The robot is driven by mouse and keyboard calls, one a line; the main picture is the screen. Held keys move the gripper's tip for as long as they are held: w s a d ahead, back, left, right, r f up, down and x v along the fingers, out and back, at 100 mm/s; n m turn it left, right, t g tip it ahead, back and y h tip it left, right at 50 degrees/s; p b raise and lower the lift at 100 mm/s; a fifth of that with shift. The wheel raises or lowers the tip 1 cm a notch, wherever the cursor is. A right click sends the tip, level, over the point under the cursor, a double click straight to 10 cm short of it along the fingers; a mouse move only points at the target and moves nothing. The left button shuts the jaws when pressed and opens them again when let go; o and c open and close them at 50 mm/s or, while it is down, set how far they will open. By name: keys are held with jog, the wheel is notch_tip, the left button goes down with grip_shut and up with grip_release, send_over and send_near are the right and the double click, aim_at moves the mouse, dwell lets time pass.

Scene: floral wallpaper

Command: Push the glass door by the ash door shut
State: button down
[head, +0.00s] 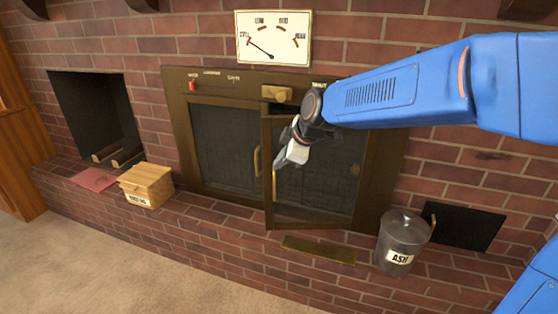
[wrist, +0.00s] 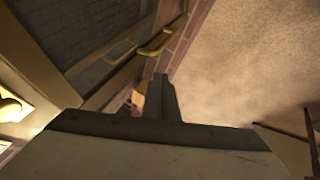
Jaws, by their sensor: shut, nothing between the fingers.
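The glass door by the ash side (head: 315,190) is the right one of a pair in a brass-framed fireplace. It stands ajar, its left edge swung out from the frame. My gripper (head: 281,162) is shut and empty, in front of this door's upper left part near its handle (head: 274,186); I cannot tell whether it touches. In the wrist view the shut fingers (wrist: 161,98) point towards a brass handle (wrist: 155,44). The left glass door (head: 225,150) looks shut. My arm hides the upper right of the open door.
A brass plate (head: 318,249) lies below the doors. A wooden box (head: 146,187) stands at left. A dial (head: 273,38) hangs above.

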jog(key=shift+w+a+f, duration=0.5)
jog(key=shift+w+f, duration=0.6)
jog(key=shift+w, duration=0.2)
jog(key=shift+w+a+f, duration=0.55)
jog(key=shift+w+f, duration=0.6)
jog(key=shift+w, duration=0.15)
jog(key=shift+w+a+f, duration=0.5)
jog(key=shift+w+f, duration=0.6)
jog(key=shift+w, duration=0.2)
